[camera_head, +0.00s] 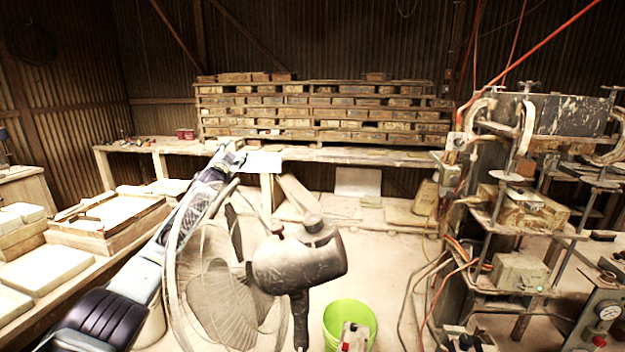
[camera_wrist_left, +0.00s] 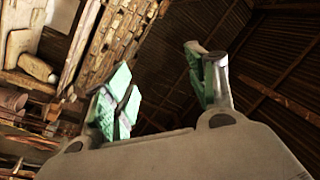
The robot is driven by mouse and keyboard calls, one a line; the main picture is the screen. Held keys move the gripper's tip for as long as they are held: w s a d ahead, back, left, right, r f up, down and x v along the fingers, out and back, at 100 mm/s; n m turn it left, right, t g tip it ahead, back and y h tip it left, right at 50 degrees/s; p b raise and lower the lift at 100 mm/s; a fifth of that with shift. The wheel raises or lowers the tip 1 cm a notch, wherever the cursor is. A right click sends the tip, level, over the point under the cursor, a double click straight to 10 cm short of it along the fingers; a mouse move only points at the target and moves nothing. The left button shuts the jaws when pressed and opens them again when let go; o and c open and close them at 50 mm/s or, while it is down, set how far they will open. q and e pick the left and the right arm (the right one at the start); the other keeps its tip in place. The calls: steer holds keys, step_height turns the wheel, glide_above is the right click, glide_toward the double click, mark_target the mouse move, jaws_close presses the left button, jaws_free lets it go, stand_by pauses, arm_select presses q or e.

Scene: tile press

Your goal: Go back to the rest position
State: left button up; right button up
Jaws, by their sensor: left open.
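My left arm rises from the lower left in the head view, behind the fan's cage. Its gripper (camera_head: 230,158) is up in front of the back bench. In the left wrist view the left gripper (camera_wrist_left: 157,64) has its two green-padded fingers well apart, with nothing between them. It points up toward the corrugated wall and the roof beams. My right gripper does not show in either view.
A fan (camera_head: 225,275) with a dark motor stands close in front. A green bucket (camera_head: 349,312) is on the floor. The press (camera_head: 520,200) fills the right side. Trays and tiles (camera_head: 45,270) lie on the left table.

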arm_select(q)
steer(key=s+a+f+n+g, duration=0.1)
steer(key=s+f+n+g, duration=0.15)
steer(key=f, duration=1.45)
steer(key=s+a+f+n+g, duration=0.1)
steer(key=s+f+g, duration=0.15)
steer(key=f, duration=1.55)
steer(key=s+f+g, duration=0.2)
steer(key=s+f, duration=0.4)
steer(key=f, duration=0.5)
steer(key=s+f+n+g, duration=0.1)
steer(key=s+f, duration=0.5)
steer(key=f, duration=0.4)
steer(key=s+f+g, duration=0.2)
steer(key=s+f, duration=0.4)
steer(key=f, duration=0.5)
steer(key=s+d+f+g, duration=0.1)
steer(key=s+f+g, duration=0.1)
steer(key=s+f, duration=1.1)
steer(key=s+d+f+g, duration=0.1)
steer(key=s+f+g, duration=0.1)
steer(key=s+f, duration=1.1)
steer(key=s+d+f+g, duration=0.1)
steer(key=s+f+g, duration=0.1)
steer(key=s, duration=1.8)
steer(key=s+d+f+n+g, duration=0.1)
steer(key=s+f+g, duration=0.1)
steer(key=s, duration=1.9)
steer(key=shift+f+g, duration=0.4)
steer(key=shift+f, duration=0.1)
